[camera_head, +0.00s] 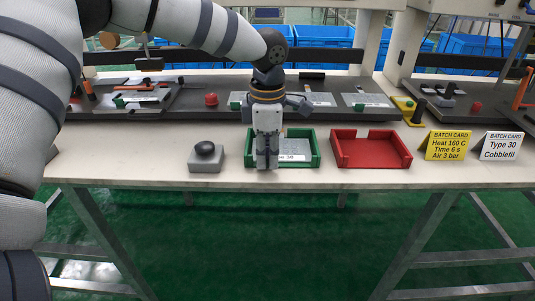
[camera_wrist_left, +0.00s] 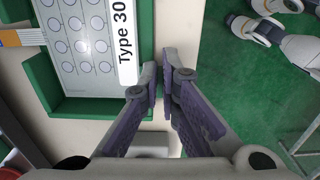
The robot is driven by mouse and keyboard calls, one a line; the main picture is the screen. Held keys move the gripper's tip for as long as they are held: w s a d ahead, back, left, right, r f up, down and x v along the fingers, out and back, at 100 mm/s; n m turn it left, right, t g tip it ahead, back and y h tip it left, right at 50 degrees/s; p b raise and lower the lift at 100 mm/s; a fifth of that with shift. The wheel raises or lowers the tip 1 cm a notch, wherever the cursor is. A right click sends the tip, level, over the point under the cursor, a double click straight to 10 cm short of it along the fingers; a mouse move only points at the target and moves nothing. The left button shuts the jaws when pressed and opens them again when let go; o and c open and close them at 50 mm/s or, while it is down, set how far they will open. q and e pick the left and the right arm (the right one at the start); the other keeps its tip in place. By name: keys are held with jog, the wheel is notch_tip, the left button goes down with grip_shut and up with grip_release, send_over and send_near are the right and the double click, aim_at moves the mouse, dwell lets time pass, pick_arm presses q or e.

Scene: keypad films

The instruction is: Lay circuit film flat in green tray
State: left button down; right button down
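The circuit film (camera_wrist_left: 85,45) is a pale sheet with rows of round keys, a white "Type 30" label and an orange-striped tail (camera_wrist_left: 20,38). It lies inside the green tray (camera_wrist_left: 92,106) and looks flat. In the head view the film (camera_head: 293,157) shows partly in the green tray (camera_head: 316,148), with my arm hiding its left part. My left gripper (camera_head: 267,163) points down at the tray's front. In the left wrist view its fingertips (camera_wrist_left: 160,76) stand beside the label with a narrow empty gap between them. My right gripper is not in view.
A red tray (camera_head: 371,150) stands to the right, then a yellow batch card (camera_head: 448,145) and a white batch card (camera_head: 499,146). A grey box with a black knob (camera_head: 206,157) stands left of the green tray. Dark fixture boards (camera_head: 225,88) line the back.

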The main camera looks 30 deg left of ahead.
pick_arm(q)
jog(key=shift+f, duration=0.1)
jog(key=c, duration=1.7)
grip_release()
notch_tip(320, 180, up, 12)
jog(key=shift+r, duration=0.1)
